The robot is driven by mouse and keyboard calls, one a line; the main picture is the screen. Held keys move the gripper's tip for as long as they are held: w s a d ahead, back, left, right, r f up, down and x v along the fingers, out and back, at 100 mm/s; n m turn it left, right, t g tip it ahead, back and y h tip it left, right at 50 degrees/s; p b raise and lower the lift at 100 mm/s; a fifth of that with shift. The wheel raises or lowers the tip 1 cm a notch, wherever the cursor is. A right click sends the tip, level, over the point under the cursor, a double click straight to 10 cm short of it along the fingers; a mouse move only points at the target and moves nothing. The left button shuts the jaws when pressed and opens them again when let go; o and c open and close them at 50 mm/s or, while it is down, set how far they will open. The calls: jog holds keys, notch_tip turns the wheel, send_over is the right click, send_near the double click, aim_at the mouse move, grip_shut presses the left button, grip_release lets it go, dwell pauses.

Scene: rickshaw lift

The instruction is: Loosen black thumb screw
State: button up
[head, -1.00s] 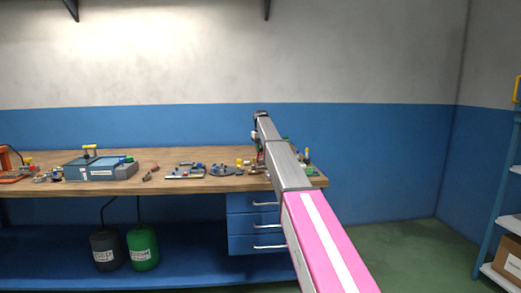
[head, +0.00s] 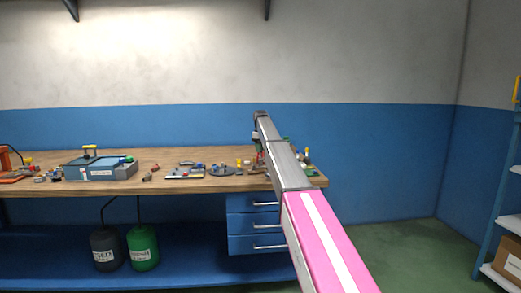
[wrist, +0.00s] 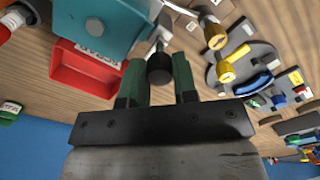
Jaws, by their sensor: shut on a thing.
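The black thumb screw (wrist: 160,69) is a round dark knob in the wrist view, at the end of a metal part. My gripper (wrist: 158,66) has two green fingers, one on each side of the knob, and is shut on it. A teal box (wrist: 103,28) with a label stands just left of the knob. In the head view my arm reaches over the right end of the bench and hides the screw and fingers.
The wooden bench (head: 205,183) holds a blue-grey case (head: 100,170) and several small fixtures. In the wrist view a red tray (wrist: 82,72) lies left of my fingers. Brass knobs (wrist: 226,71) and a grey round plate (wrist: 250,62) are at right.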

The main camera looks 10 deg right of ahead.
jog(key=o, duration=0.9)
notch_tip(320, 180, up, 11)
jog(key=shift+f, duration=0.1)
dwell(0.4)
